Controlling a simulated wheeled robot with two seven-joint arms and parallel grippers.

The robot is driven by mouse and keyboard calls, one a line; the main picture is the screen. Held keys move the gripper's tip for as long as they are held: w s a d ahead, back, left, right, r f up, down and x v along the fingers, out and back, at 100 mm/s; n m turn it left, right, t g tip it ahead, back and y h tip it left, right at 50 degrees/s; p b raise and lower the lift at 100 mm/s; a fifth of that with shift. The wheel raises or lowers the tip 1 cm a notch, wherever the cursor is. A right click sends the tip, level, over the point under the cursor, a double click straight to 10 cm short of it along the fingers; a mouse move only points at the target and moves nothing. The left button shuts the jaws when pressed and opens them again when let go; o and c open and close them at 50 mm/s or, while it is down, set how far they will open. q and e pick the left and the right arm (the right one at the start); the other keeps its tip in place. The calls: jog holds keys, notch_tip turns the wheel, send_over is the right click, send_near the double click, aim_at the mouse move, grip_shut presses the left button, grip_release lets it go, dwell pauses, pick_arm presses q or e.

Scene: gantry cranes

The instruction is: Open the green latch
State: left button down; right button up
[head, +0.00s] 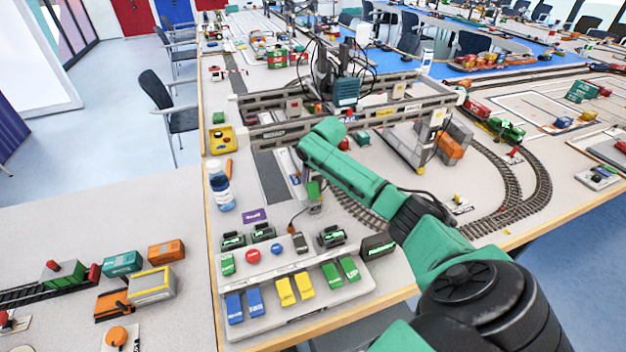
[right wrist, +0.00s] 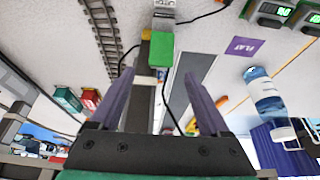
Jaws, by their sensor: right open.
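The green latch (head: 314,190) appears as a small green block on a thin grey mount on the table, behind the control panel. It also shows in the right wrist view (right wrist: 160,50), at the upper middle. My right gripper (head: 300,178) is small and partly hidden by its own wrist in the head view, close to the latch. In the right wrist view, its two purple fingers (right wrist: 160,78) are spread with a gap between them. The green block shows just beyond that gap, and I see no contact. My left gripper is not in view.
A control panel (head: 283,262) with coloured buttons and switches stands in front. A water bottle (head: 219,187) and a purple card (head: 254,215) are left of the latch. A grey gantry crane (head: 340,115) stands behind. Curved track (head: 357,212) lies to the right.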

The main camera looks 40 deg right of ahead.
aim_at(313, 186)
jog(key=x, duration=0.5)
jog(key=shift+w+f, duration=0.1)
jog(key=shift+w, duration=0.2)
jog(key=shift+f+b, duration=0.1)
jog(key=shift+b, duration=0.2)
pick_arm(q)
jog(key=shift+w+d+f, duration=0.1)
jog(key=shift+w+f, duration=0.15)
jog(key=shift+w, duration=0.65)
pick_arm(e)
jog(key=shift+s, duration=0.1)
grip_shut()
jog(key=p, duration=0.2)
jog(key=s+t+p, duration=0.1)
jog(key=p, duration=0.1)
jog(key=shift+s+a+r+h+p, duration=0.1)
jog(key=shift+a+r+h+p, duration=0.1)
jog(key=shift+r+h+p, duration=0.1)
jog(key=shift+s+f+t+p, duration=0.25)
jog(key=shift+t+p, duration=0.15)
jog(key=shift+t, duration=0.2)
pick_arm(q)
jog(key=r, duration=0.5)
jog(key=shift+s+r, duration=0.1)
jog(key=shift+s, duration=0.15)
pick_arm(e)
jog(key=shift+w, duration=0.1)
